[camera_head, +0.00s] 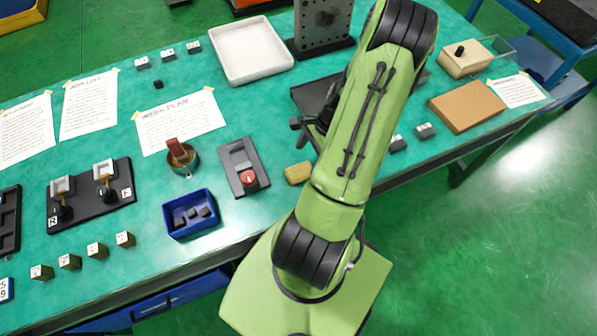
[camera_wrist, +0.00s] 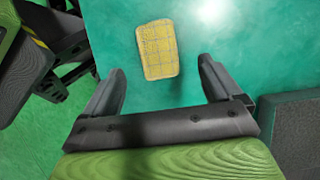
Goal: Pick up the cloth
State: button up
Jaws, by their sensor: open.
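The cloth (camera_head: 298,173) is a small yellow-tan rounded rectangle, lying flat on the green tabletop just left of my arm. It also shows in the wrist view (camera_wrist: 157,49), with a grid pattern and a pale edge. My gripper (camera_wrist: 160,68) is open and empty in the wrist view. The cloth appears between and beyond its fingertips, apart from both; the height between them cannot be told.
A grey tray with a red knob (camera_head: 240,168) stands left of the cloth. A blue bin (camera_head: 190,228) and a round tin with a red-handled tool (camera_head: 181,157) are further left. A dark fixture (camera_head: 312,100) stands behind the cloth, partly hidden by my arm.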

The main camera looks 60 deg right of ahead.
aim_at(301, 171)
jog(key=x, duration=0.6)
jog(key=shift+s+a+b, duration=0.1)
jog(key=shift+b, duration=0.25)
jog(key=c, duration=1.1)
